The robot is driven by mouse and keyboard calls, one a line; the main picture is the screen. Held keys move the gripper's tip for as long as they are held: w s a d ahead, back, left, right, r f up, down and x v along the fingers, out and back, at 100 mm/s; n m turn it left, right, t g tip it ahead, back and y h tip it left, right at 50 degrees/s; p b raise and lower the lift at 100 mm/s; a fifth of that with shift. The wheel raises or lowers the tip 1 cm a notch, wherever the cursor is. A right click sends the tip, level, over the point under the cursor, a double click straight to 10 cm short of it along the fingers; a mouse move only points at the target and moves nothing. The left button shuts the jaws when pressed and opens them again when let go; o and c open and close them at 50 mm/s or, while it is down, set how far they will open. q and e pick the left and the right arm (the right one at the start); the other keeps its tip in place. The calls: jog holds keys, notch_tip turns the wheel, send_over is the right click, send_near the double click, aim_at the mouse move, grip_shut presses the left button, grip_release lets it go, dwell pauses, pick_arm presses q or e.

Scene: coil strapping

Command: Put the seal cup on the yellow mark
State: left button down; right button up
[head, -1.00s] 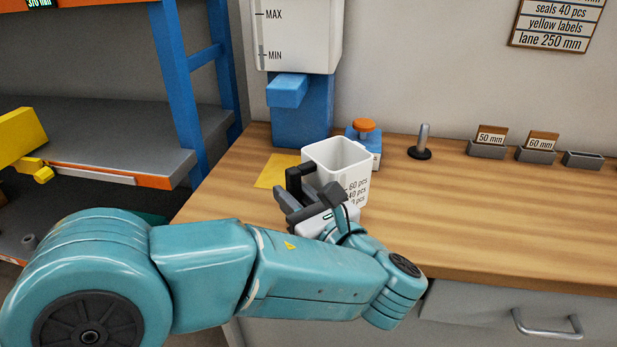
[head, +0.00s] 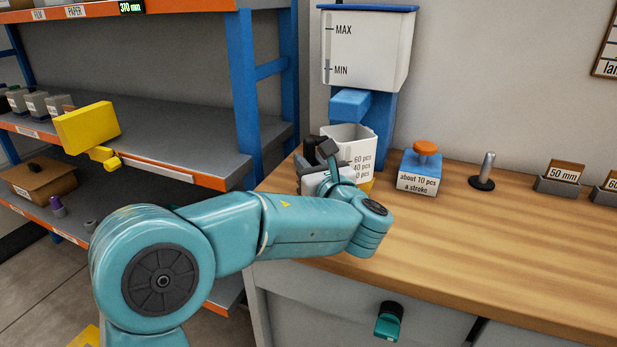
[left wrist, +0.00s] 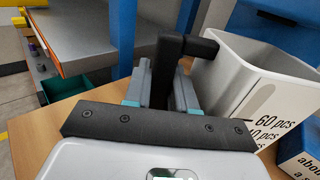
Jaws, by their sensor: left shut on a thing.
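The seal cup (head: 362,151) is a white open box marked in pcs, with a dark handle. It stands upright below the blue spout. My left gripper (head: 323,168) is shut on its handle. In the left wrist view the dark handle (left wrist: 184,45) runs between the fingers, and the cup (left wrist: 262,85) is at the right. A small piece of the yellow mark (head: 367,185) shows at the cup's lower right. The rest is hidden behind the cup and gripper. I cannot tell whether the cup's base touches the bench. My right gripper is not in view.
The white dispenser (head: 370,50) with its blue spout (head: 350,104) rises behind the cup. A blue box with an orange knob (head: 418,170) and a metal post (head: 484,172) stand to the right. The bench (head: 460,225) is clear in front. Shelves (head: 170,140) stand left.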

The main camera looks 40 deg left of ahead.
pick_arm(q)
jog(key=f, duration=0.1)
jog(key=f+b, duration=0.1)
jog(key=f, duration=0.1)
jog(key=shift+w+a+f+b, duration=0.3)
jog(key=shift+a+f, duration=0.05)
jog(key=shift+a, duration=0.05)
jog(key=shift+r, duration=0.1)
jog(key=shift+s, duration=0.1)
jog(key=c, duration=0.9)
grip_release()
jog(key=shift+d, duration=0.2)
jog(key=p+v, duration=0.1)
jog(key=v, duration=1)
jog(key=shift+s+d+p, duration=0.15)
jog(key=shift+d+p, duration=0.15)
jog(key=shift+p, duration=0.1)
